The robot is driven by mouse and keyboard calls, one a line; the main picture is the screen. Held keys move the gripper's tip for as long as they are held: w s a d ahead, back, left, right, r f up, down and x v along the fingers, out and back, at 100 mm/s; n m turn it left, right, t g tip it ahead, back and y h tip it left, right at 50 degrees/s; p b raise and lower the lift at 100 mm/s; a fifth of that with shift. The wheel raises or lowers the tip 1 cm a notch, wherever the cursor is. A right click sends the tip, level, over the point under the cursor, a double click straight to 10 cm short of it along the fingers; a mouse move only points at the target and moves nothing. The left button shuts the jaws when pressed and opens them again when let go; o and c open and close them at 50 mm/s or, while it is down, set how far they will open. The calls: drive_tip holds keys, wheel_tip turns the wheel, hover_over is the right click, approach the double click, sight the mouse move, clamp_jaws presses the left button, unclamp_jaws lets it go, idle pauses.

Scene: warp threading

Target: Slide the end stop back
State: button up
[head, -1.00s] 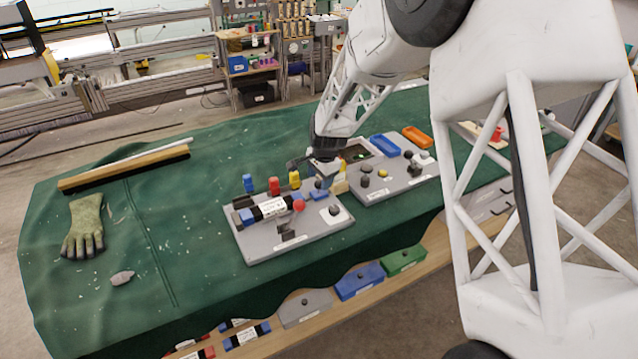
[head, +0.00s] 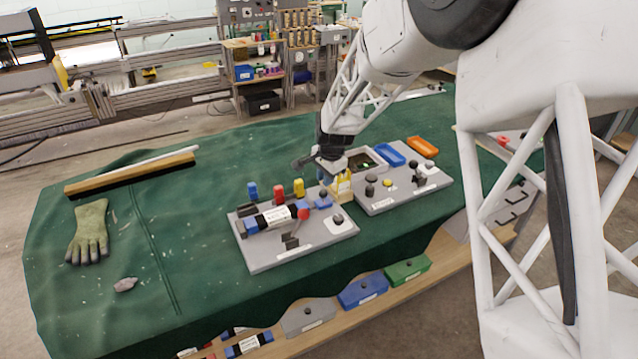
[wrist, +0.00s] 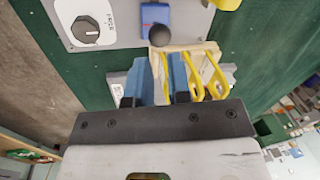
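A blue sliding block with a black ball knob, which looks like the end stop (head: 323,203), sits at the right part of the near grey board (head: 300,256). In the wrist view the blue block (wrist: 156,14) is at the top, with its black knob (wrist: 159,35) just beyond my fingertips. My gripper (head: 321,178) hangs behind this board's right end.
A pale wooden rack with yellow hooks (wrist: 205,75) stands close to the right finger. A white dial plate (wrist: 88,22) and a red ball lever (head: 304,213) are on the same board. A second grey board (head: 400,190) is to the right.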

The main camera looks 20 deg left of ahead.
drive_tip(key=shift+a+n, duration=0.2)
drive_tip(key=shift+n, duration=0.3)
drive_tip(key=shift+c, duration=1.1)
drive_tip(key=shift+s+a+r+n, duration=0.15)
drive_tip(key=shift+n, duration=0.35)
clamp_jaws()
drive_tip(key=s+a+r+n+h, duration=0.2)
drive_tip(key=a+n, duration=0.2)
drive_tip(key=n, duration=1)
drive_tip(key=s+a+r+n+h, duration=0.2)
drive_tip(key=a+r+n, duration=0.1)
drive_tip(key=n, duration=1.2)
drive_tip(key=shift+s+a+r+t+h, duration=0.2)
drive_tip(key=shift+a+r+t+h, duration=0.15)
drive_tip(key=shift+a, duration=0.5)
drive_tip(key=shift+f, duration=0.2)
